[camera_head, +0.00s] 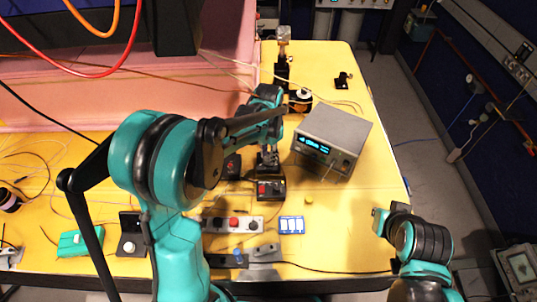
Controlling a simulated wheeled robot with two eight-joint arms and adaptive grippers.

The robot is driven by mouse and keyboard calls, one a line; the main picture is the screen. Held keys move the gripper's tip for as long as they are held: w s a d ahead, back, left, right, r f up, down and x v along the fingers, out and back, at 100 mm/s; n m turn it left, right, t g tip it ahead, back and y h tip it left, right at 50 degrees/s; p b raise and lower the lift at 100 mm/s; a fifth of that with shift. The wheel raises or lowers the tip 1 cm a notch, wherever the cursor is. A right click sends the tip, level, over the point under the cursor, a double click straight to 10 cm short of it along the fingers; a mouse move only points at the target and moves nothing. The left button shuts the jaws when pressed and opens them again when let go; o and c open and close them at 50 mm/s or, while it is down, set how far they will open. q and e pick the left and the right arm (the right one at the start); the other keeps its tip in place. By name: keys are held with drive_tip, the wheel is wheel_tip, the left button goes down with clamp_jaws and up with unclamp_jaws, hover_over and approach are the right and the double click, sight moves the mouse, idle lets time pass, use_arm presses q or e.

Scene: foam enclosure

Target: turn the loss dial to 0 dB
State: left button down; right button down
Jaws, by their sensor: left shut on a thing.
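My left arm comes in from the left and bends down over the middle of the bench. My left gripper (268,158) points down at a small black box (271,189) with a red patch on its front. It is shut at the back top of this box, where the loss dial seems to be. The fingers hide the dial, and its setting cannot be read. My right arm is at the lower right, over the bench's right edge, and its fingers do not show.
A grey instrument (338,130) with a lit blue display stands right of the box. A panel with a red button (233,223) and a blue-white block (291,225) lie in front.

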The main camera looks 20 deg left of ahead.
use_arm(q)
drive_tip(key=n, duration=0.5)
drive_tip(key=shift+n, duration=0.3)
drive_tip(key=n, duration=0.5)
idle(0.4)
drive_tip(key=c, duration=1.3)
unclamp_jaws()
wheel_tip(320, 180, up, 12)
